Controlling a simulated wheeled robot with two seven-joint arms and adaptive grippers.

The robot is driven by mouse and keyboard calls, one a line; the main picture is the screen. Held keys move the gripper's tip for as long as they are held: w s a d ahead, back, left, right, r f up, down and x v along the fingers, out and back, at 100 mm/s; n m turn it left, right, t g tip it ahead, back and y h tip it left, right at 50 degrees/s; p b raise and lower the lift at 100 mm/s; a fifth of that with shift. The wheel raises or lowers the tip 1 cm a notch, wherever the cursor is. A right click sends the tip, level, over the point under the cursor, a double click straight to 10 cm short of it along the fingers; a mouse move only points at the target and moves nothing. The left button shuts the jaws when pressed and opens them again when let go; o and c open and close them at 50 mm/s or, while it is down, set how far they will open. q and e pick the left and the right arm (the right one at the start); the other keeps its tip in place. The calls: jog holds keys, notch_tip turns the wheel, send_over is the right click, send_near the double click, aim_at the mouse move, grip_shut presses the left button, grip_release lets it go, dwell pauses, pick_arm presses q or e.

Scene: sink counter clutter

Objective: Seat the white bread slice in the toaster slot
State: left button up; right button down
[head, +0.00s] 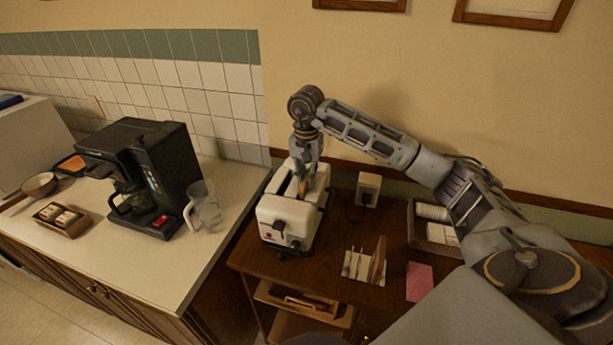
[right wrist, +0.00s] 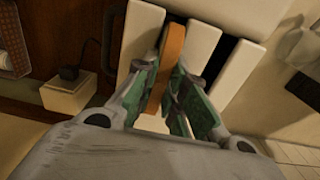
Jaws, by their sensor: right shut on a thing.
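The white toaster (head: 286,222) stands on the brown wooden table, and its top with dark slots also shows in the right wrist view (right wrist: 203,42). My right gripper (head: 306,186) points down over the toaster top. In the right wrist view its green-padded fingers (right wrist: 168,100) are shut on the bread slice (right wrist: 172,62), whose brown crust edge faces the camera. The slice lines up with one slot; the other slot (right wrist: 238,70) looks empty. How deep the slice sits is hidden by the fingers. My left gripper is not in view.
A rack with a brown slice (head: 378,262) and a pink cloth-like piece (head: 419,282) lie right of the toaster. A basket (head: 432,228) and a wall outlet box (head: 368,188) are behind. A glass pitcher (head: 205,210) and black coffee maker (head: 150,175) stand on the left counter.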

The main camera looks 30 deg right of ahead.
jog(key=shift+f, duration=0.1)
jog(key=c, duration=1.5)
grip_release()
jog(key=shift+r+b, duration=0.65)
jog(key=shift+r, duration=3.1)
jog(key=shift+r+p, duration=0.45)
jog(key=shift+r, duration=1.9)
